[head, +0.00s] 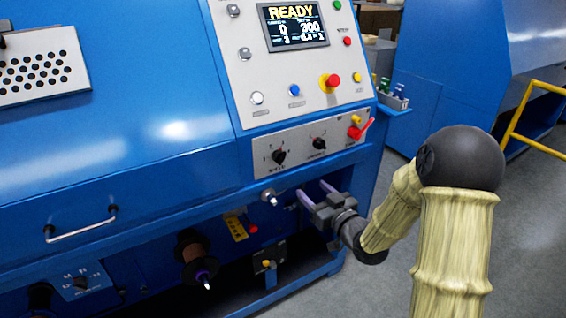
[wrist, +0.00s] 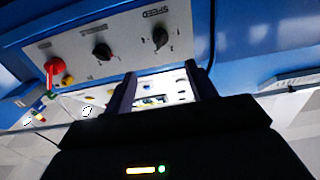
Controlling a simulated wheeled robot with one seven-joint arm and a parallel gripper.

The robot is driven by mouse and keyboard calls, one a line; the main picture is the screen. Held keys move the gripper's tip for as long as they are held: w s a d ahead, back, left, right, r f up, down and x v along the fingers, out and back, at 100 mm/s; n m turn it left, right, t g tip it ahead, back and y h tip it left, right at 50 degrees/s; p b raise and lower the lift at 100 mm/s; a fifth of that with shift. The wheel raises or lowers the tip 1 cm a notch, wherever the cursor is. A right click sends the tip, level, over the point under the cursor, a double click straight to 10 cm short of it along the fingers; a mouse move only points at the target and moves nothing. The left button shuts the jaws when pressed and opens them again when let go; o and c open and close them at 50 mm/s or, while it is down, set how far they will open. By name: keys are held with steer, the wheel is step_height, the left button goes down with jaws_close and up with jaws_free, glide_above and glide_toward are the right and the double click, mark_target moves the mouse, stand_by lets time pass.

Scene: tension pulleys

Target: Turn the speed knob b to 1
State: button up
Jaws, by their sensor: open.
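The speed knob (head: 278,157) is a black pointer knob on the left of the grey lower control strip, among small numerals. It shows in the wrist view (wrist: 160,38), where the picture is turned over, beside the word SPEED. No letter b is readable, and I cannot tell which numeral it points at. A second black knob (head: 319,143) sits to its right in the head view and also shows in the wrist view (wrist: 102,50). My gripper (head: 313,190) is open and empty, below the strip and apart from both knobs; its two purple fingers also show in the wrist view (wrist: 160,70).
A red lever (head: 361,129) is at the strip's right end. Above are a READY display (head: 293,25) and a red emergency button (head: 330,81). A metal peg (head: 269,197) sticks out left of my gripper. Another small knob plate (head: 82,281) is at lower left.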

mark_target(282, 161)
steer(key=p+x, duration=0.1)
steer(key=x, duration=1.5)
steer(key=shift+w+a, duration=0.3)
steer(key=c, duration=1)
